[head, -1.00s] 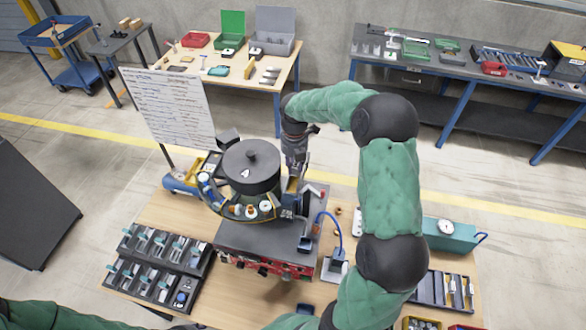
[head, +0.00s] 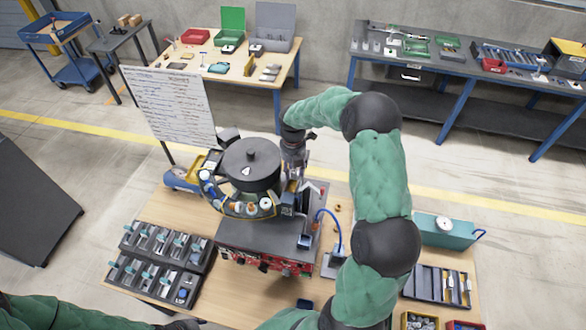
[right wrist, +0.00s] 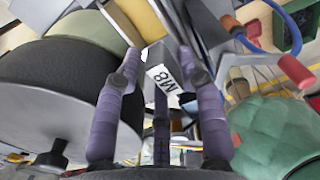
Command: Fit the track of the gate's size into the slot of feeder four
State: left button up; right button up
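The bowl feeder (head: 252,170), with a dark round bowl and knob on top, stands on a grey and red base (head: 265,237) in the middle of the near table. My right gripper (head: 293,172) reaches down at the right side of the bowl. The track's lower end and the slot are hidden.
Two dark racks (head: 155,262) of small parts lie at the left. A blue cable (head: 330,222) loops close to the right of the gripper. A teal box (head: 447,231) and a parts tray (head: 437,285) are at the right. A whiteboard (head: 170,105) stands behind.

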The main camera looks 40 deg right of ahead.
jog(key=shift+r, duration=0.1)
jog(key=shift+r, duration=0.2)
notch_tip(320, 180, up, 12)
jog(key=b, duration=0.2)
dwell(0.4)
